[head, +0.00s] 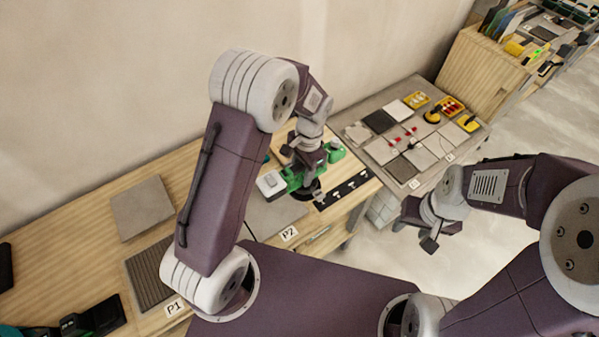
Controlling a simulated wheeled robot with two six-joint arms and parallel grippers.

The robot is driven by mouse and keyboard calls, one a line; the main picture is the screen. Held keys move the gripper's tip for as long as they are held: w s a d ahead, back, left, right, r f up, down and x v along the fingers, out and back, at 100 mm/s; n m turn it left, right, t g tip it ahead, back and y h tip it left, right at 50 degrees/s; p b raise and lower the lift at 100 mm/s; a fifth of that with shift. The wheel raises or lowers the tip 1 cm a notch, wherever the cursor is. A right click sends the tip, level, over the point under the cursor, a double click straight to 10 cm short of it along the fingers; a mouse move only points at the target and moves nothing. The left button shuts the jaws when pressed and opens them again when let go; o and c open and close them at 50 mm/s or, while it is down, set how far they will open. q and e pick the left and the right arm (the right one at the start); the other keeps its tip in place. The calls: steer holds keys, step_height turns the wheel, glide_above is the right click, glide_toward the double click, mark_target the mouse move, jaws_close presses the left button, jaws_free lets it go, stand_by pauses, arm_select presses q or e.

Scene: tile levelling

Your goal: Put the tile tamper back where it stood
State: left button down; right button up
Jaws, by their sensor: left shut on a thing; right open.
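My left gripper (305,163) is shut on the tile tamper (293,178), a green tool with a pale block at its left end and a dark round part underneath. The gripper and wrist hide part of the tamper. It is over the right part of the wooden bench, beside a black strip; I cannot tell whether it touches the surface. My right gripper (430,228) is open and empty, over the floor to the right of the bench.
The wooden bench (95,225) carries a grey tile (141,208), a dark ribbed mat (150,275) and labels P1 (174,307) and P2 (289,233). A black strip (342,190) holds small white pieces. Beyond stands a tiled board (352,119) with red clips and yellow trays.

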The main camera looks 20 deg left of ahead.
arm_select(q)
steer(key=shift+r+p, duration=2.7)
steer(key=shift+r, duration=0.3)
steer(key=shift+f, duration=0.1)
